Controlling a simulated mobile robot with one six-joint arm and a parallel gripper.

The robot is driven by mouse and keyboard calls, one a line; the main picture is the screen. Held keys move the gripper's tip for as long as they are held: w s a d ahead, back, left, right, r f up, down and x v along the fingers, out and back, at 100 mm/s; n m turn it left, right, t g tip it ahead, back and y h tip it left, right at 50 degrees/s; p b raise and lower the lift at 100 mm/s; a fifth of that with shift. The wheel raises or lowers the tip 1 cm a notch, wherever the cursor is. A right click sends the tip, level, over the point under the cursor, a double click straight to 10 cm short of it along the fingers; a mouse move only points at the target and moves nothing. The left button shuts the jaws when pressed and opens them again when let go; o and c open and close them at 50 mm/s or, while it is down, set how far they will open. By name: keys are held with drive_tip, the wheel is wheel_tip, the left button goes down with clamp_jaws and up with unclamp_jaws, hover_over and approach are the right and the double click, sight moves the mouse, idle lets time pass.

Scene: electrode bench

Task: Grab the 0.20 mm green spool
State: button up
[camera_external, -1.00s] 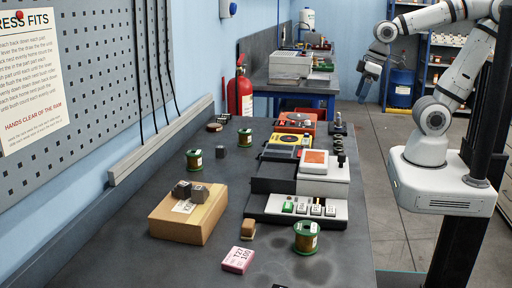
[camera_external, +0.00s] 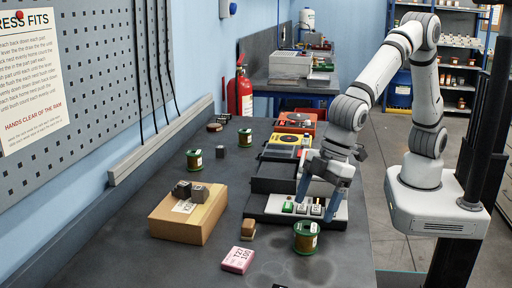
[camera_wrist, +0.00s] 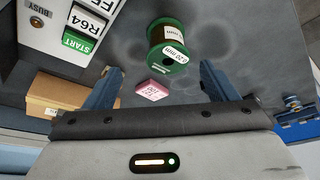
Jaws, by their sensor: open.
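A green-flanged spool wound with dark wire (camera_external: 306,238) stands on the bench near its front right. In the wrist view the spool (camera_wrist: 168,45) shows a white label that appears to read 0.20 mm. My gripper (camera_external: 319,202) is open and empty, above the button panel and a little behind the spool, its blue fingers pointing down. In the wrist view the spool lies just beyond the gap between my fingertips (camera_wrist: 161,70), not touching them.
The button panel (camera_external: 335,222) with a green START key lies under my gripper. A cardboard box (camera_external: 168,222) with grey blocks stands farther left. Bare bench surrounds the spool's front.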

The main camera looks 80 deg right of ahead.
sight(307, 227)
drive_tip(key=shift+s+a+f, duration=0.25)
drive_tip(key=shift+a+f, duration=0.15)
drive_tip(key=shift+a, duration=0.2)
drive_tip(key=shift+w+a+f, duration=0.1)
drive_tip(key=shift+a+f, duration=0.05)
drive_tip(key=shift+f, duration=0.15)
drive_tip(key=x, duration=0.3)
drive_tip(key=p+x, duration=0.1)
drive_tip(key=x, duration=0.3)
drive_tip(key=shift+w+a+r, duration=0.1)
drive_tip(key=shift+w+r, duration=0.05)
drive_tip(key=shift+w, duration=0.05)
drive_tip(key=shift+r, duration=0.1)
drive_tip(key=c, duration=1.5)
